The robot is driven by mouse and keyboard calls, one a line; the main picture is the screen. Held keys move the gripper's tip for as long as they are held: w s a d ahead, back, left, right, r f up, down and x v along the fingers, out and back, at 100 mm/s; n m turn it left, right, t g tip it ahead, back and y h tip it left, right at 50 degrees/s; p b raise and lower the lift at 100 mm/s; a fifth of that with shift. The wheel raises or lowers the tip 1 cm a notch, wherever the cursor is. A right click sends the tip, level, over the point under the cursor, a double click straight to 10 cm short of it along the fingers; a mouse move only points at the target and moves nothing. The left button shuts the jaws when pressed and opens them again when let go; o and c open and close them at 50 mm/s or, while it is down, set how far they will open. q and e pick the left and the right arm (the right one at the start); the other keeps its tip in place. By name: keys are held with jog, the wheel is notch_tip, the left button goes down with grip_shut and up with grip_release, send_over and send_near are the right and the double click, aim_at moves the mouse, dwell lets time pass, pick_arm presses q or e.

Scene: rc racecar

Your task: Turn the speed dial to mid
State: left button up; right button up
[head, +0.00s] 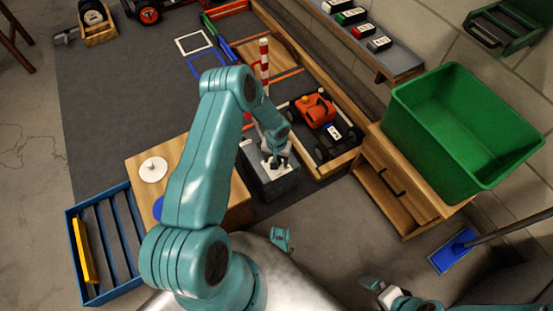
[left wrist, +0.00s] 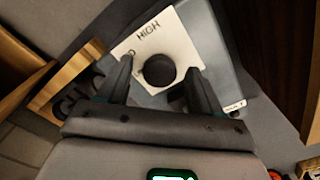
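The speed dial is a round black knob (left wrist: 159,70) on a white plate (left wrist: 178,38) marked HIGH at its upper part; another label, ending in D, is partly hidden by a finger. The plate sits on a grey box (head: 272,182), which stands on the dark mat in the head view. My left gripper (left wrist: 158,72) is over the plate with its dark fingers on either side of the knob, with visible gaps. In the head view the left gripper (head: 277,158) hides the knob. The knob's pointer cannot be made out.
A red-and-white striped post (head: 264,62) rises behind the box. An orange racecar (head: 315,111) sits in a wooden bay to its right. A green bin (head: 460,130) stands further right. A wooden block with a white disc (head: 153,169) and a blue slatted rack (head: 125,240) are left.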

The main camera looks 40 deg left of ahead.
pick_arm(q)
jog(key=c, duration=1)
jog(key=m+b, duration=0.1)
jog(key=m, duration=0.2)
jog(key=shift+m+b, duration=0.3)
jog(key=shift+m, duration=0.1)
jog(key=shift+m+b, duration=0.5)
jog(key=shift+m, duration=2)
jog(key=o, duration=1.1)
jog(key=shift+c, duration=0.2)
jog(key=shift+r, duration=0.1)
